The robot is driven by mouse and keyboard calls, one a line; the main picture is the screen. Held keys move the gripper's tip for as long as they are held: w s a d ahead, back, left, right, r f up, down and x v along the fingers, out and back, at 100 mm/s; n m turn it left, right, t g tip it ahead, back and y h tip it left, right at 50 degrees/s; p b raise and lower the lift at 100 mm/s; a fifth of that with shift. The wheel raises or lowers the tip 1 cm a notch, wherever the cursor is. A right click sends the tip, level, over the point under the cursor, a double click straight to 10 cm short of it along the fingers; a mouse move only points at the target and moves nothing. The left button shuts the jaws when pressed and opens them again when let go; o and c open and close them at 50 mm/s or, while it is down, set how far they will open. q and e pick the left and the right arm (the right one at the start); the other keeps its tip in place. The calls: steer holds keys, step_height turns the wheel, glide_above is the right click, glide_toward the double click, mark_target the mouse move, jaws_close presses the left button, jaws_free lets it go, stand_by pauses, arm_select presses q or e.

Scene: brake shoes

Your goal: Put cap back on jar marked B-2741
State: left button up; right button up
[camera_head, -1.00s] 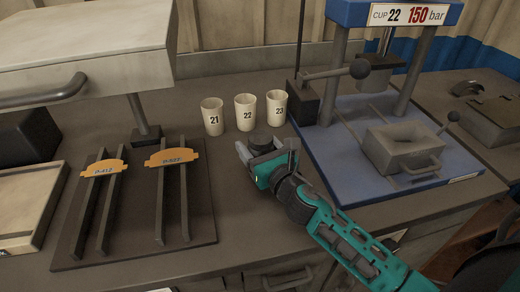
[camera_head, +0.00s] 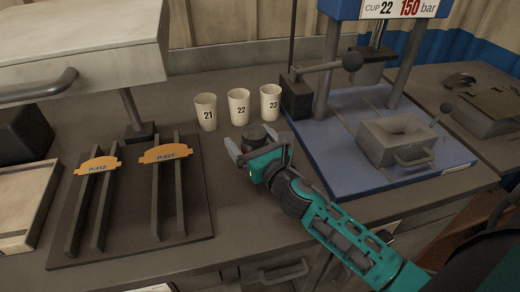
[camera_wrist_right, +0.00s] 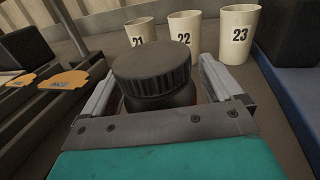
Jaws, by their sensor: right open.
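A dark jar (camera_wrist_right: 158,99) stands on the bench just in front of the paper cups. A black cap (camera_wrist_right: 152,68) with a ribbed edge sits on top of it, looking level; I cannot tell how tightly it is seated. The cap also shows in the head view (camera_head: 255,135). No marking on the jar is visible. My right gripper (camera_wrist_right: 157,95) is open, with one finger on each side of the jar and small gaps beside the cap. It shows low over the bench in the head view (camera_head: 258,146). My left gripper is not in view.
Cups 21 (camera_head: 205,112), 22 (camera_head: 238,107) and 23 (camera_head: 270,103) stand close behind the jar. A blue press base (camera_head: 345,165) is to the right. A dark board (camera_head: 130,210) with rails and orange tags lies left. Bare bench lies between board and jar.

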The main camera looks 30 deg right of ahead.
steer(key=s+b, duration=0.1)
steer(key=s, duration=0.9)
steer(key=shift+s+f+b, duration=0.1)
steer(key=shift+s+b, duration=0.3)
steer(key=shift+s, duration=0.6)
